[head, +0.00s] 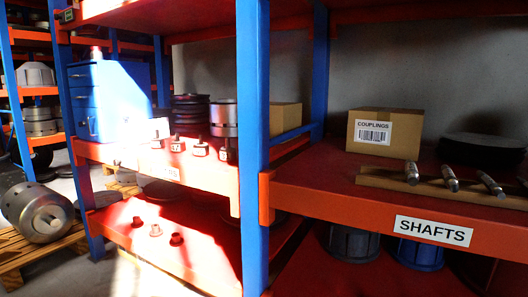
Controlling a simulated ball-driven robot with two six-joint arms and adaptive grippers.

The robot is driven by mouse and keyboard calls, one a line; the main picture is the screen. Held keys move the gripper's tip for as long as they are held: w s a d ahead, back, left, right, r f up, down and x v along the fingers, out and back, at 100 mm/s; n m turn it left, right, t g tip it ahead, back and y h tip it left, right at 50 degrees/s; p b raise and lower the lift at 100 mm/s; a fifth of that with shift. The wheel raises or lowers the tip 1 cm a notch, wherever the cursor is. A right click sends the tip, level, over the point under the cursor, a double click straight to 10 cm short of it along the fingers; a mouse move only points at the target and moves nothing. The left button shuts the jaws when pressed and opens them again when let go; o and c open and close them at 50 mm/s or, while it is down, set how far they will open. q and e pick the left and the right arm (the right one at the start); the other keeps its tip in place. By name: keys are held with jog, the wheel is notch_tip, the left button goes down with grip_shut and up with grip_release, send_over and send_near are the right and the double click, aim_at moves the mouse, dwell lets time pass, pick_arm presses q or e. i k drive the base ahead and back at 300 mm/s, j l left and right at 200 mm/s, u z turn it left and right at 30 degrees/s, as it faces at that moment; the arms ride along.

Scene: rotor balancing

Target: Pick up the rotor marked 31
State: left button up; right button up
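I cannot pick out a rotor marked 31 in the head view. Several small dark items with pale tags, one of them a tagged piece (200,148), stand along the front of the middle shelf at left. Their marks are too small and glare-washed to read surely. Behind them are a stack of black discs (192,113) and a stack of steel discs (224,118). A large grey cylindrical part with a hub (38,212) lies on a pallet at lower left. Neither of my grippers is in view.
A blue upright (253,150) stands between the bays. The right shelf, labelled SHAFTS (433,231), holds a couplings box (384,133) and a wooden rack (440,188) with metal shafts. A blue cabinet (108,100) stands at left. Small red pieces (155,230) sit on the lower shelf.

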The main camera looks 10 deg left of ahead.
aim_at(228, 153)
jog(key=i+j+z, duration=0.3)
jog(key=j, duration=0.35)
jog(key=i+j+z, duration=0.3)
jog(key=j, duration=0.4)
jog(key=i+j+z, duration=0.15)
jog(key=j, duration=0.2)
